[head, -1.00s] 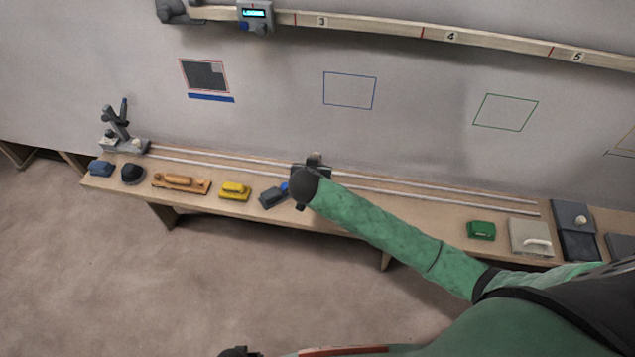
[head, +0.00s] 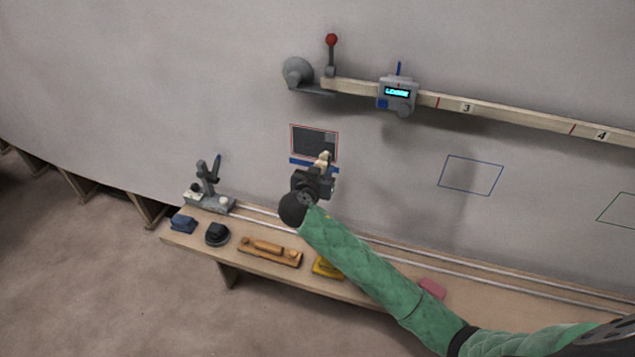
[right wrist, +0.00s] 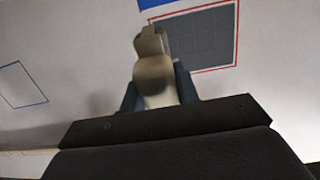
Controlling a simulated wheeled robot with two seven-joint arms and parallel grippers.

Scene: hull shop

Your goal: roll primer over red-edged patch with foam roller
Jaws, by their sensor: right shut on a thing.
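The red-edged patch (head: 308,140) is on the pale wall, dark grey with a lighter square in its upper right corner. It also shows in the right wrist view (right wrist: 212,47). My right gripper (head: 321,174) is just below its lower right part, shut on a beige tool, apparently the foam roller (head: 323,160). In the right wrist view the roller (right wrist: 153,72) stands up between the fingers and overlaps the patch's edge. I cannot tell whether it touches the wall. My left gripper is out of view.
A blue bar (head: 300,161) lies under the patch. A numbered rail (head: 520,115) with a grey display box (head: 397,93) runs along the wall. The bench (head: 225,256) below holds a wooden block tool (head: 268,251), a yellow tool (head: 324,267) and a pink block (head: 432,288).

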